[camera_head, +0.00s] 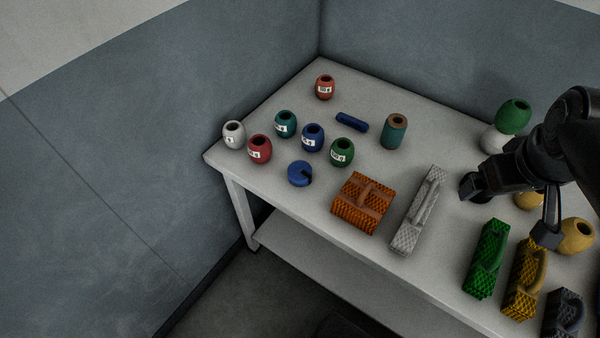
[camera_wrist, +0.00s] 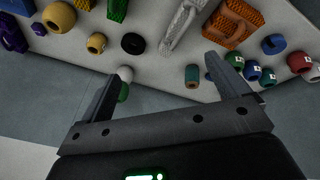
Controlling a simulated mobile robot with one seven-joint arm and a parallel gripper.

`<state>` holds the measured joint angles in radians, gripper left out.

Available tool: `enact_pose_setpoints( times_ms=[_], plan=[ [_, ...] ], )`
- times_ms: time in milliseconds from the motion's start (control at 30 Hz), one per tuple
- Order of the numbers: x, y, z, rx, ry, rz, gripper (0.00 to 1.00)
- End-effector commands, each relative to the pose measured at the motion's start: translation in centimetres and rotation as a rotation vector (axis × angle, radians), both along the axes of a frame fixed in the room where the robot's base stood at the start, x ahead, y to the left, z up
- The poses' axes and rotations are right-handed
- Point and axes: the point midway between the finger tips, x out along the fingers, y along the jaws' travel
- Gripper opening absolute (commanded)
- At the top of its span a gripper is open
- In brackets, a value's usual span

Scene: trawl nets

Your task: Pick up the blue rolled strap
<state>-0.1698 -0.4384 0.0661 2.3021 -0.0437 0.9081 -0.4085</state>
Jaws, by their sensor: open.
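A low round blue roll (camera_head: 300,173) with a dark notch lies flat near the table's front left edge; it looks like the blue rolled strap. It also shows in the wrist view (camera_wrist: 273,44) at the upper right. A longer dark blue bar (camera_head: 352,122) lies farther back. My gripper (camera_head: 510,210) is open and empty above the right part of the table, well to the right of both. In the wrist view its fingers (camera_wrist: 162,67) stand apart, with the round blue roll beyond the right finger.
Labelled jars, one a red jar (camera_head: 259,149), stand around the blue roll. An orange brush-like block (camera_head: 361,203) and a grey one (camera_head: 418,210) lie between it and my gripper. A teal cylinder (camera_head: 394,132) stands behind them. Walls close the table's (camera_head: 275,215) back and left.

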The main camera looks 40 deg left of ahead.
Motion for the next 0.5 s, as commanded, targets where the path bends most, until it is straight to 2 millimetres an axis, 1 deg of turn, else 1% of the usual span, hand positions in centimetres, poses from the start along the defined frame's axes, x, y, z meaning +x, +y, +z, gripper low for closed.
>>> enact_pose_setpoints(
  times_ms=[33, 167, 200, 367, 400, 467, 500],
  plan=[
    [1.2, 1.5, -0.3, -0.031, 0.020, 0.090, 0.93],
    [3.7, 5.5, -1.2, -0.111, 0.054, 0.334, 0.93],
    [4.4, 6.8, -1.5, -0.133, 0.067, 0.409, 0.93],
    [6.7, 12.5, -3.5, -0.215, 0.104, 0.714, 0.93],
    [7.1, 14.0, -4.1, -0.235, 0.112, 0.792, 0.93],
    [7.6, 16.3, -5.1, -0.261, 0.125, 0.908, 0.93],
    [7.9, 17.9, -5.8, -0.277, 0.132, 0.984, 0.93]
  ],
)
